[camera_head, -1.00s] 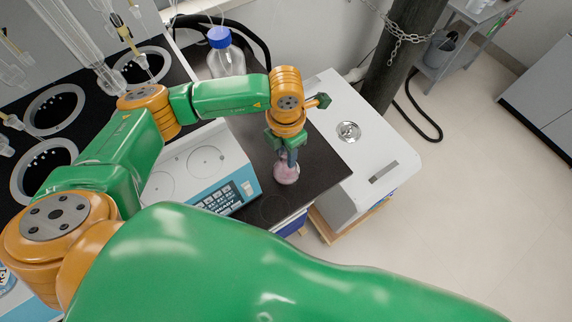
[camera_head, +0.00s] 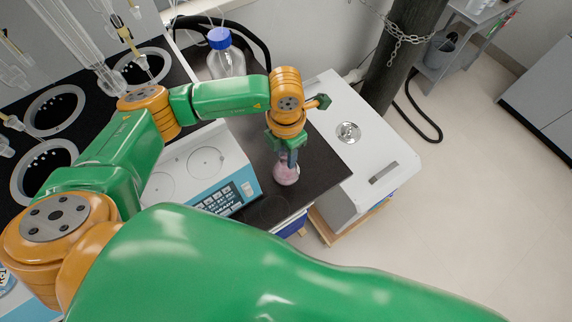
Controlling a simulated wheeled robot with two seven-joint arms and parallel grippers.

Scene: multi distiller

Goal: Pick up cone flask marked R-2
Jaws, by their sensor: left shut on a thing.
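A small cone flask (camera_head: 286,174) with pinkish contents is at the black bench top, near its front right corner. My left gripper (camera_head: 289,158) points down over it and is shut on its neck. The flask looks upright. Its marking cannot be read at this size, and its neck is hidden by the fingers. I cannot tell whether its base touches the bench. My right gripper is not in view.
A white and blue device with a keypad (camera_head: 222,197) stands left of the flask. A blue-capped bottle (camera_head: 226,58) stands behind. A white box-like machine (camera_head: 350,160) is close on the right. Round black wells (camera_head: 54,108) are at the left.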

